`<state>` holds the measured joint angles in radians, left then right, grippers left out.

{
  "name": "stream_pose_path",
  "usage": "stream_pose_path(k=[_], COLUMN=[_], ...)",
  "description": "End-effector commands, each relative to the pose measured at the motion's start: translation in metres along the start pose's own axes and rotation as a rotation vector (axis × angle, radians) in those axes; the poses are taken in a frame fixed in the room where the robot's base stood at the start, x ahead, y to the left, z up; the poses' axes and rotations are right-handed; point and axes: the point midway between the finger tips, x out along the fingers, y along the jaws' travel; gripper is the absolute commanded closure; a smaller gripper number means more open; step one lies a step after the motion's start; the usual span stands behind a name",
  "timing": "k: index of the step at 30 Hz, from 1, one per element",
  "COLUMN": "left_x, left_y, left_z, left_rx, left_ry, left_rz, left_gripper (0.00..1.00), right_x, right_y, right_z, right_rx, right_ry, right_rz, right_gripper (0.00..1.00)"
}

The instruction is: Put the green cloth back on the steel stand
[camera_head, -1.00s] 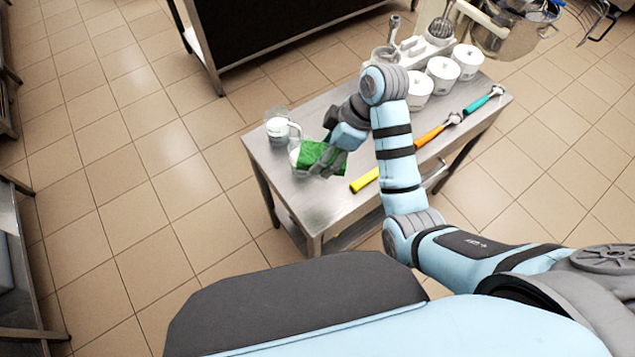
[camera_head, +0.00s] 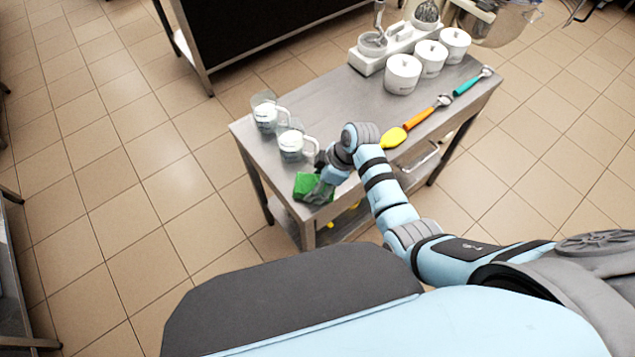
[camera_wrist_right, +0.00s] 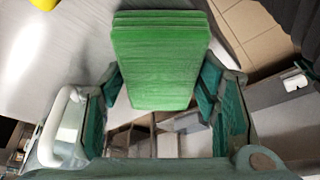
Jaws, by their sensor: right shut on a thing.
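The green cloth (camera_head: 311,186) is a folded, layered block at the near left end of the steel stand (camera_head: 335,108). My right gripper (camera_head: 320,190) is shut on it. In the right wrist view the cloth (camera_wrist_right: 160,60) extends out from between the two fingers, with grey steel surface beyond it. It is at the stand's near edge; I cannot tell if it touches the top. My left gripper is not in view.
Two clear measuring jugs (camera_head: 292,145) stand just behind the cloth. White tubs (camera_head: 403,75) and a white machine stand at the far right. The middle of the top is clear.

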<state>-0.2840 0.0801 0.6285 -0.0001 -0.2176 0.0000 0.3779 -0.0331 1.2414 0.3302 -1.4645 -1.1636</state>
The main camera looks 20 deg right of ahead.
Motion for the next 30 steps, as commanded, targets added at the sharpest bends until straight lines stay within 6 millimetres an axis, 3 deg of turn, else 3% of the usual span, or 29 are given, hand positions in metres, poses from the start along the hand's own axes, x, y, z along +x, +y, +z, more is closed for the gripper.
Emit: stream_pose_path(k=[4,5,9,20,25,30], left_x=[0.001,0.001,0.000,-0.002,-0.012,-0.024], left_y=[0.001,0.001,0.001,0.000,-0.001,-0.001], left_z=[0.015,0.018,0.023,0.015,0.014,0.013], left_rx=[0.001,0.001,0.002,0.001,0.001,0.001], left_ry=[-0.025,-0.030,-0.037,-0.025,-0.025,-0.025], left_rz=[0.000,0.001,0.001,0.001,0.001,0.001], left_gripper=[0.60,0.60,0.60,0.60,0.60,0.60], right_x=[0.004,0.004,0.003,-0.001,-0.028,-0.075], right_y=[0.000,0.000,0.000,0.000,0.001,0.002], right_z=[0.002,0.002,0.001,-0.001,-0.002,-0.002], right_rx=[0.000,0.000,0.000,0.000,-0.001,-0.002], right_ry=[0.000,0.000,0.001,0.002,0.001,0.002], right_rz=[-0.001,-0.001,0.000,0.001,0.003,0.005], right_gripper=[0.85,0.43,0.24,0.24,0.24,0.24])
